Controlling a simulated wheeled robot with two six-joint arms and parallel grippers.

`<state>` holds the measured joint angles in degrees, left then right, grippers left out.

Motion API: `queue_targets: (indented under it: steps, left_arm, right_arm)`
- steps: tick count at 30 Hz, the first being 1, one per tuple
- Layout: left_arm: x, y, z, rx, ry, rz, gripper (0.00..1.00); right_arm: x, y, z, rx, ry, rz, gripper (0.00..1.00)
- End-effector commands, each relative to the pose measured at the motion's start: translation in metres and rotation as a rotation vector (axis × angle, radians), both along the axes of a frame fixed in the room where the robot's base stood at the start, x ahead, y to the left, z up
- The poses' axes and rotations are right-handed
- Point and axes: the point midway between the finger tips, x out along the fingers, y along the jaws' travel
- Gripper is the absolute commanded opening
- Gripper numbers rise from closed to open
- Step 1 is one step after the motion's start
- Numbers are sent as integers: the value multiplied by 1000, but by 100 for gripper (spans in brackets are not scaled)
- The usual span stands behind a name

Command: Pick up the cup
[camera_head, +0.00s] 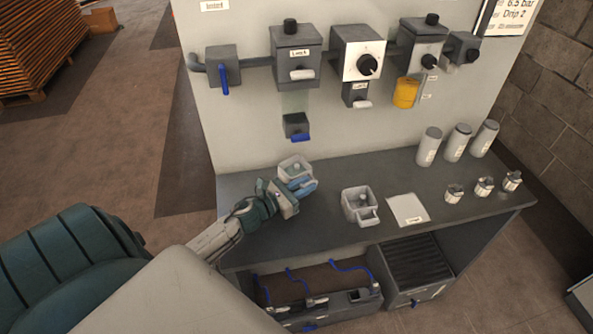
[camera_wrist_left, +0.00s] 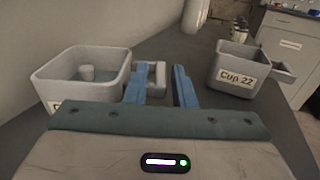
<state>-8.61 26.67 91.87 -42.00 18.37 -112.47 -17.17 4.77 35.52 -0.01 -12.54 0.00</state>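A square grey cup (camera_head: 295,167) stands on the dark bench top near the wall panel. In the left wrist view this cup (camera_wrist_left: 82,72) is at the left, with a short post inside and a label mostly hidden by my gripper. My left gripper (camera_head: 304,186) is low at its near right side. In the wrist view my blue fingers (camera_wrist_left: 160,88) are apart, with the cup's grey handle (camera_wrist_left: 152,75) showing between them and a gap at the right finger. A second cup (camera_head: 358,206), labelled "Cup 22" in the wrist view (camera_wrist_left: 236,70), stands to the right. My right gripper is not in view.
A white square plate (camera_head: 408,210) lies right of the second cup. Several grey cylinders (camera_head: 455,142) and small metal parts (camera_head: 484,187) stand at the right. Valve boxes (camera_head: 296,125) hang on the panel above the first cup. Bare bench (camera_head: 330,184) lies between the cups.

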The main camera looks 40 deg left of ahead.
Motion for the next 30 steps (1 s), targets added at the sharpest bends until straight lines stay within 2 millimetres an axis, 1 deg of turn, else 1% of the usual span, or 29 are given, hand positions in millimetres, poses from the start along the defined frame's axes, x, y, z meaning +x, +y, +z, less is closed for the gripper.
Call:
queue_targets:
  steps: [1,3,6,14,15,18,30]
  left_arm:
    - [7,-4,4,-5,0,1,23]
    - [16,-5,4,-3,-1,2,23]
    - [23,-8,2,0,-1,0,23]
    - [24,-9,-1,0,0,-1,23]
    - [24,-9,-1,0,0,-1,19]
    - [24,-8,-1,0,0,-1,0]
    - [24,-8,2,2,-2,-2,0]
  right_arm:
    - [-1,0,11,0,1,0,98]
    - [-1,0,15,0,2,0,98]
    - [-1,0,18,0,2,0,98]
    - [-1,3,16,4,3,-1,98]
    - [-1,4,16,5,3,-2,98]
    - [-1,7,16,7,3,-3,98]
    - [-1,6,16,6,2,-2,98]
